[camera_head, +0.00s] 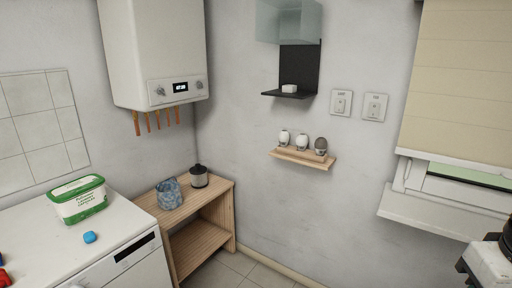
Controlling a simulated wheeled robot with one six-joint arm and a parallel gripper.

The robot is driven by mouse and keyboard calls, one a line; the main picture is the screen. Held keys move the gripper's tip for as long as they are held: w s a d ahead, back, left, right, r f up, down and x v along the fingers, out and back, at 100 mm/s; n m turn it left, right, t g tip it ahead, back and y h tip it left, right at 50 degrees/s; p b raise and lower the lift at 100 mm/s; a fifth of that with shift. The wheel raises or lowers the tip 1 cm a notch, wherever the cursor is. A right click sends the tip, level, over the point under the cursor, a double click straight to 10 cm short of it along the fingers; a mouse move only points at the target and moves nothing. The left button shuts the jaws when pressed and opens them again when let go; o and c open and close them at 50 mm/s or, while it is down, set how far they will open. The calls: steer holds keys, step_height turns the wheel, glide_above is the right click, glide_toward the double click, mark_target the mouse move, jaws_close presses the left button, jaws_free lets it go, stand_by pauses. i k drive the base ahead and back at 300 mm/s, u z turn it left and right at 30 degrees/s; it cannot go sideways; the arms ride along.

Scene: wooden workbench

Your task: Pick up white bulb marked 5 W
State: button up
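Three bulbs stand in a row on a small wooden wall shelf (287,156) near the middle of the view. The left bulb (284,137) and the middle bulb (302,142) are white. The right bulb (321,145) is darker, grey-brown. Any wattage marks are too small to read, so I cannot tell which bulb is marked 5 W.
A boiler with copper pipes (155,50) hangs at the upper left. A wooden bench (217,196) holds a blue patterned pot (169,194) and a dark-lidded canister (199,177). A white washing machine (40,240) carries a green-white tub (78,200). A black shelf (298,70) hangs above the bulbs.

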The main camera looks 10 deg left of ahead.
mark_target(284, 137)
steer(key=u, duration=0.35)
steer(key=k, duration=0.9)
steer(key=u, duration=1)
steer(key=i, duration=2.1)
steer(key=z, duration=1.1)
steer(key=i, duration=0.7)
steer(key=z, duration=0.55)
